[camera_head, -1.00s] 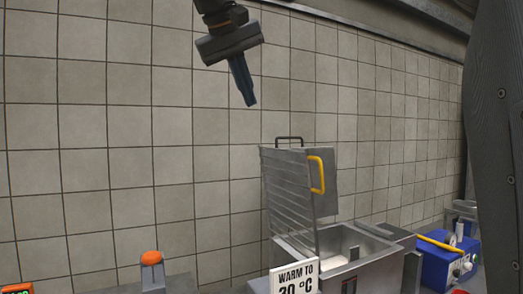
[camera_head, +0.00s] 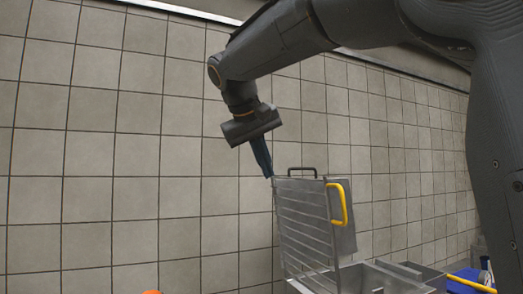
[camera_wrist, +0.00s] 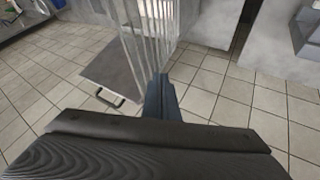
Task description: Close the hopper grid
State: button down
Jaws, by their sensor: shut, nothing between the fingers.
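The hopper grid (camera_head: 305,240), a metal frame of bars, stands raised and nearly upright above the steel hopper (camera_head: 392,280). A grey panel stands close behind it, with a dark handle (camera_head: 301,171) at the top. A yellow handle (camera_head: 341,203) is at the right side. My gripper (camera_head: 270,175) is shut and empty, pointing down, its tips close to the grid's upper left corner. I cannot tell whether they touch. The wrist view shows the grid's bars (camera_wrist: 150,35) just beyond my fingertips (camera_wrist: 160,78), with the panel (camera_wrist: 118,68) beside them.
The tiled wall (camera_head: 120,150) rises behind the hopper. A blue device (camera_head: 470,279) with a yellow bar is at the lower right. An orange-topped thing (camera_head: 152,291) barely shows at the bottom edge. The space left of the grid looks free.

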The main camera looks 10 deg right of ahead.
jog(key=shift+w+d+f+p, duration=0.1)
jog(key=shift+w+d+p, duration=0.15)
jog(key=shift+d, duration=0.5)
jog(key=shift+w+d+f+p, duration=0.1)
jog(key=shift+w+d+p, duration=0.15)
jog(key=shift+d, duration=0.55)
jog(key=shift+w+d+f+p, duration=0.15)
jog(key=shift+w+d, duration=0.15)
jog(key=shift+d, duration=0.45)
jog(key=shift+d+r, duration=0.1)
